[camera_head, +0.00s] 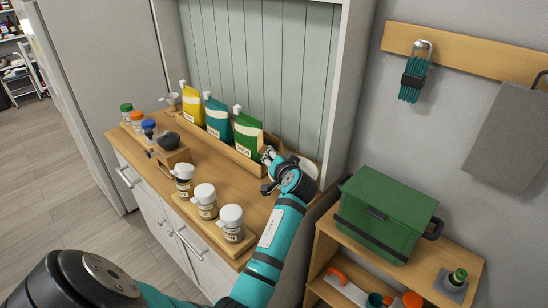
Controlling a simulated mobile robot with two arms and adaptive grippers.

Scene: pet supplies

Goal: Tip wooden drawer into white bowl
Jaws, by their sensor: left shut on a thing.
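My left gripper (268,168) is at the right end of the counter, fingers shut at a light wooden edge. The wooden drawer (270,141) shows only as this small wooden part beside the fingers; my gripper and the green bag hide the rest, so its tilt and contents cannot be told. The white bowl (309,167) shows as a pale rim just right of and behind my gripper, mostly hidden by it. My right gripper is not in view.
A wooden tray (243,157) holds yellow, teal and green bags. Several lidded jars (231,221) stand on wooden risers along the counter front. A small wooden block with a dark thing (170,152) stands left. A green box (385,212) sits on the right shelf.

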